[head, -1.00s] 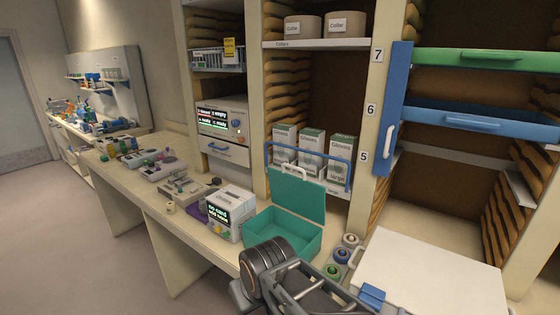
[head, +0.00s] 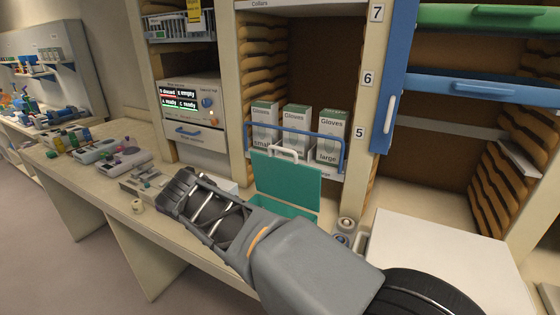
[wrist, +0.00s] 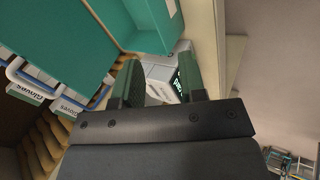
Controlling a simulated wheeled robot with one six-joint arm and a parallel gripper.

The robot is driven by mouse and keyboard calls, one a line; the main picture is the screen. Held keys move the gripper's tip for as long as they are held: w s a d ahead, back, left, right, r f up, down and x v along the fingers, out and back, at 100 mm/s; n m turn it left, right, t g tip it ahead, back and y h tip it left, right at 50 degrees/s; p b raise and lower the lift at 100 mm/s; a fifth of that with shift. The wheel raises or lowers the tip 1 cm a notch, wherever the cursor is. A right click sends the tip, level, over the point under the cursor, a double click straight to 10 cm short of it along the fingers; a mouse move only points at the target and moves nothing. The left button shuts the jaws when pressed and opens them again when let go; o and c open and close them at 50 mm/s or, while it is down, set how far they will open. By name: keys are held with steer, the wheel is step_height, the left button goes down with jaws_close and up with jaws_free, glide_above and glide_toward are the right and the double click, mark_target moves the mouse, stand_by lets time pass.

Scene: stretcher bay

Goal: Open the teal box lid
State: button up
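The teal box (head: 285,208) sits on the counter, mostly hidden behind my arm in the head view. Its teal lid (head: 288,180) stands open and upright at the back, with a white handle (head: 285,153) on its top edge. In the wrist view the lid (wrist: 60,40) fills the upper left and the box (wrist: 150,22) shows at the top. My gripper (head: 178,193) is over the counter, left of the lid in the head view. In the wrist view my gripper (wrist: 160,82) has its fingers apart with nothing held between them. It looks clear of the lid.
A white device (wrist: 165,75) lies beyond my fingers, mostly hidden in the head view. Glove boxes (head: 297,130) stand behind a blue rail above the lid. A white board (head: 445,262) lies at right. A small roll (head: 137,206) and several devices sit along the counter at left.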

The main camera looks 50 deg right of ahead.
steer(key=w+d+r+g+h+b, duration=0.25)
steer(key=w+d+h, duration=0.2)
steer(key=d, duration=0.25)
steer(key=m+g+h+b, duration=0.2)
steer(key=m+h+b, duration=0.1)
steer(key=h, duration=0.3)
glide_toward(283, 151)
steer(key=shift+h, duration=0.25)
steer(key=d, duration=0.3)
steer(key=d+p, duration=0.1)
steer(key=d, duration=0.2)
steer(key=d+f, duration=0.1)
steer(key=d, duration=0.2)
steer(key=shift+s+p, duration=0.3)
steer(key=shift+s, duration=0.05)
steer(key=shift+s+d+f, duration=0.1)
steer(key=shift+d, duration=0.55)
steer(key=shift+c, duration=0.3)
jaws_close()
steer(key=shift+f, duration=0.1)
